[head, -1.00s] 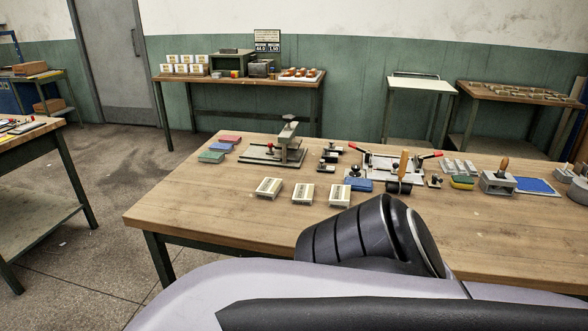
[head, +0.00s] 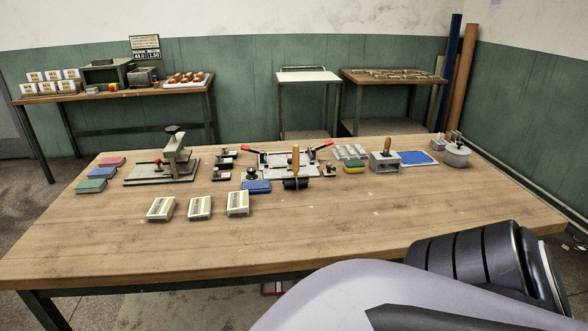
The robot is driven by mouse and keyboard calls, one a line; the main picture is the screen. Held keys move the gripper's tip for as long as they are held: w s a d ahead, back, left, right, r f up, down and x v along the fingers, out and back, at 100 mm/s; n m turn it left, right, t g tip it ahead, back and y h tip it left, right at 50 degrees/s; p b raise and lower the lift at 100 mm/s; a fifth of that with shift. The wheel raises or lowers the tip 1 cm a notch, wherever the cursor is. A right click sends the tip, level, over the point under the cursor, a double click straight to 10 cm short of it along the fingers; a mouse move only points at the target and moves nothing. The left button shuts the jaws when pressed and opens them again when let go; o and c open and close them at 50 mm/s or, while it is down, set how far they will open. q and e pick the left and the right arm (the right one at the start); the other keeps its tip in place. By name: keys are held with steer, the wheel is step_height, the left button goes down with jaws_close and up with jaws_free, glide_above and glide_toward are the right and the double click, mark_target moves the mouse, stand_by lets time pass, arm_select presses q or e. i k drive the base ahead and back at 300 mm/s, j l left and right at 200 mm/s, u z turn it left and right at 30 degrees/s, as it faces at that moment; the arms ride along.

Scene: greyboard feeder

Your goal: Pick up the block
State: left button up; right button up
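Neither of my grippers is in the head view; only a grey and black part of my own body shows at the lower right. Several things on the wooden table (head: 330,232) could be the block, and I cannot tell which one is meant. A red block (head: 112,161), a blue block (head: 104,172) and a green block (head: 91,186) lie at the table's left end.
A grey press (head: 172,160) stands behind the pale blocks. A metal fixture with red-tipped handles (head: 287,162) is at the back middle. The table's front right is clear.

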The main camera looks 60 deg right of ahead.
mark_target(238, 201)
steer(key=z, duration=1.3)
